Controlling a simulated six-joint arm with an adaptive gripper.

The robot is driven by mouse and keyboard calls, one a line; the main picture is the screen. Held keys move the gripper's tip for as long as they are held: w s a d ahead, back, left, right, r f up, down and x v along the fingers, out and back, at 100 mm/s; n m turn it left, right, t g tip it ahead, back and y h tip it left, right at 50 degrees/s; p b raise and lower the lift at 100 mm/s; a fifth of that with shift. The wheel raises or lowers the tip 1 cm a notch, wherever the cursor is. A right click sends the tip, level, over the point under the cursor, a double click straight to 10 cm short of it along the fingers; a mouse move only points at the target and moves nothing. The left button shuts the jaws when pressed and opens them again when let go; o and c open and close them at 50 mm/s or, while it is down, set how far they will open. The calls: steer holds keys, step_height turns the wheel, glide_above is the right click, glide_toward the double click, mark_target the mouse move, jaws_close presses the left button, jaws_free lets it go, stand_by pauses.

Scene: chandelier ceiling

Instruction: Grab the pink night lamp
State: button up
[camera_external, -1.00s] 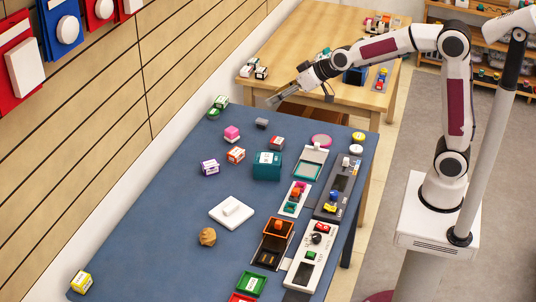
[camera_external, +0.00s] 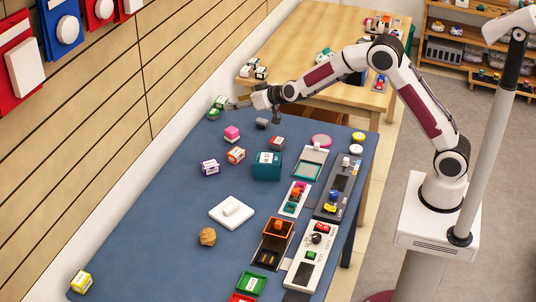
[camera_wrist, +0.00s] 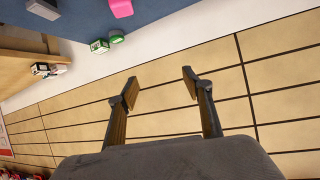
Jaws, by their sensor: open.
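A small pink block-like object on a pale base (camera_external: 231,133), likely the pink night lamp, stands on the far left part of the blue table.
A grey block (camera_external: 262,123) is right of the pink object. An orange-white box (camera_external: 236,155) and a purple-white box (camera_external: 210,167) lie nearer. The slatted wall (camera_external: 110,90) borders the table's left.

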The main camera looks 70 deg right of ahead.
mark_target(232, 129)
steer(key=w+d+f+h, duration=0.1)
steer(key=d+f, duration=0.1)
steer(key=f, duration=0.1)
steer(key=w+d+f+m+h, duration=0.1)
steer(key=w+f, duration=0.1)
steer(key=f, duration=0.1)
steer(key=w+d+f, duration=0.1)
steer(key=d+f, duration=0.1)
steer(key=f, duration=0.1)
steer(key=shift+w+d+f+h, duration=0.25)
steer(key=shift+d+f+h, duration=0.05)
steer(key=shift+f+h, duration=0.1)
steer(key=shift+f, duration=1.7)
steer(key=shift+f, duration=0.1)
steer(key=shift+f, duration=0.5)
steer(key=shift+w+d+f, duration=0.1)
steer(key=shift+w+f, duration=0.1)
steer(key=shift+f, duration=0.45)
steer(key=shift+w+d+f, duration=0.1)
steer(key=shift+w+f, duration=0.05)
steer(key=shift+f, duration=0.5)
steer(key=shift+x, duration=1.05)
steer(key=shift+a, duration=0.1)
steer(key=c, duration=1.2)
